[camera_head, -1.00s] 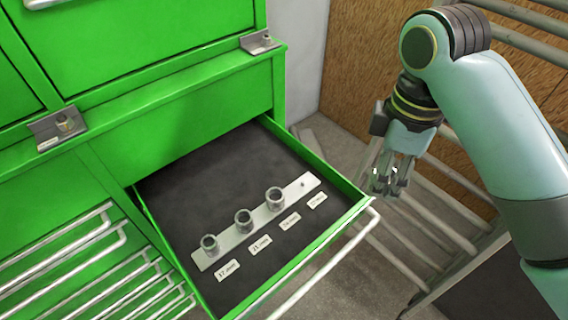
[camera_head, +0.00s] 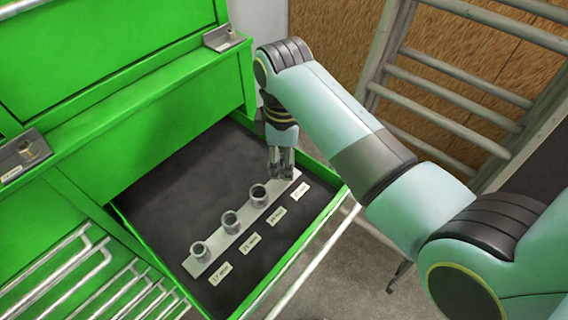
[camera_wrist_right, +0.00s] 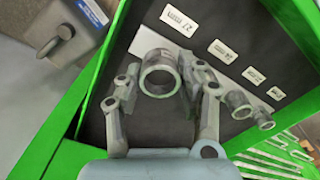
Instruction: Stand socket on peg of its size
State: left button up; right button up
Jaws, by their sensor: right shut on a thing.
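My right gripper (camera_head: 281,168) is over the far right end of the grey peg rail (camera_head: 216,238) in the open drawer. It is shut on a large grey socket (camera_wrist_right: 160,76), held between the fingers in the right wrist view. In the head view the fingers mostly hide this socket and the peg at that end. Whether the socket touches the rail I cannot tell. Three other sockets stand on the rail: a near one (camera_head: 200,251), a middle one (camera_head: 230,222) and a farther one (camera_head: 259,195). My left gripper is not in view.
White size labels lie beside the rail; the one at the far end (camera_wrist_right: 180,20) reads 27. The green drawer (camera_head: 319,219) has raised walls and a front handle. Cabinet ledges carry metal brackets (camera_head: 224,38). A ladder (camera_head: 455,85) leans at the right.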

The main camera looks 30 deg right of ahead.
notch_tip(320, 180, down, 2)
jog(key=shift+f, duration=0.1)
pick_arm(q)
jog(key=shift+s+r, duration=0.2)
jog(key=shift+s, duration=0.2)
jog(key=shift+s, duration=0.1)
pick_arm(e)
jog(key=shift+f, duration=0.15)
jog(key=o, duration=1.2)
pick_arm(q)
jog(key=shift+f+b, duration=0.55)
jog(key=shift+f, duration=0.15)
pick_arm(e)
notch_tip(320, 180, up, 12)
jog(key=shift+r, duration=0.1)
